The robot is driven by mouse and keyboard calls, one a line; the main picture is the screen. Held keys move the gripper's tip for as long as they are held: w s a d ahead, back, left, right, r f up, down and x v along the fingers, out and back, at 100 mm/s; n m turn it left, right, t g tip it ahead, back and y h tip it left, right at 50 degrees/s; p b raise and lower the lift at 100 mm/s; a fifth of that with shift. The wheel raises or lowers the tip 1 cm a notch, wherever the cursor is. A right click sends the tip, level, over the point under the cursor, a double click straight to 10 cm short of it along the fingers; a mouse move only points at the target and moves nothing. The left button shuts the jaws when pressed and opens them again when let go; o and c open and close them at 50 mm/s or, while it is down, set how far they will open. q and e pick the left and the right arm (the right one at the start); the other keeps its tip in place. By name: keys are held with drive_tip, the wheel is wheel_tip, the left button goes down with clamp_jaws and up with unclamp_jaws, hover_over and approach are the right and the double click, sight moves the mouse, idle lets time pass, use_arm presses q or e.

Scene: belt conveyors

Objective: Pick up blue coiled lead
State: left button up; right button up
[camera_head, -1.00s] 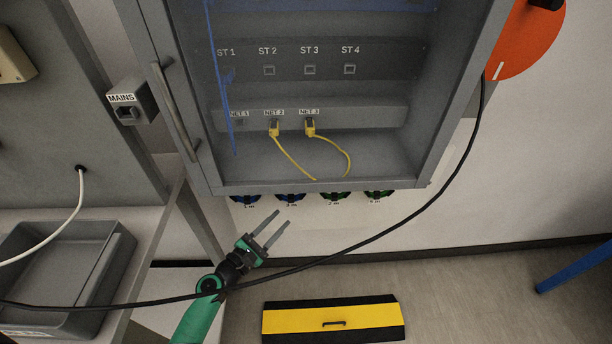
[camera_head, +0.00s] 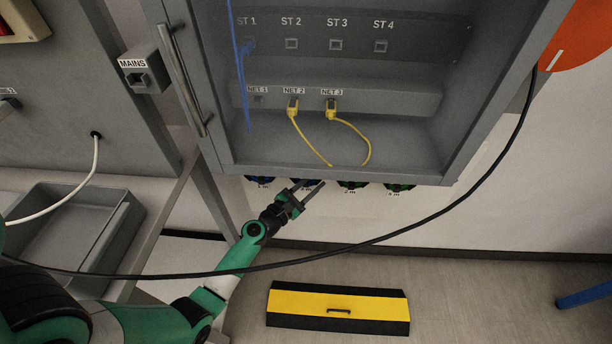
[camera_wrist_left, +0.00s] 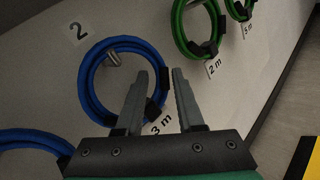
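A blue coiled lead (camera_wrist_left: 90,85) hangs on a metal peg on the pale wall in the left wrist view, with a "3 m" tag below it and a "2" above left. A second blue coil (camera_wrist_left: 30,137) shows partly at lower left. My left gripper (camera_wrist_left: 163,72) is open and empty, its fingers in front of the first coil's right side; I cannot tell how far off the coil is. In the head view my left gripper (camera_head: 312,186) is just under the cabinet, hiding most of that coil. My right gripper is not in view.
Green coils (camera_wrist_left: 180,38) hang to the right. The grey cabinet (camera_head: 330,165) overhangs the coils. A black cable (camera_head: 400,233) sags across the front of the head view. A grey tray (camera_head: 80,230) is at left, and a yellow-black ramp (camera_head: 338,308) lies on the floor.

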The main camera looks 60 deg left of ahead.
use_arm(q)
drive_tip(key=x, duration=0.3)
drive_tip(key=shift+s, duration=0.1)
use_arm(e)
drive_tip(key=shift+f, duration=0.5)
use_arm(q)
drive_tip(key=shift+c, duration=0.2)
clamp_jaws()
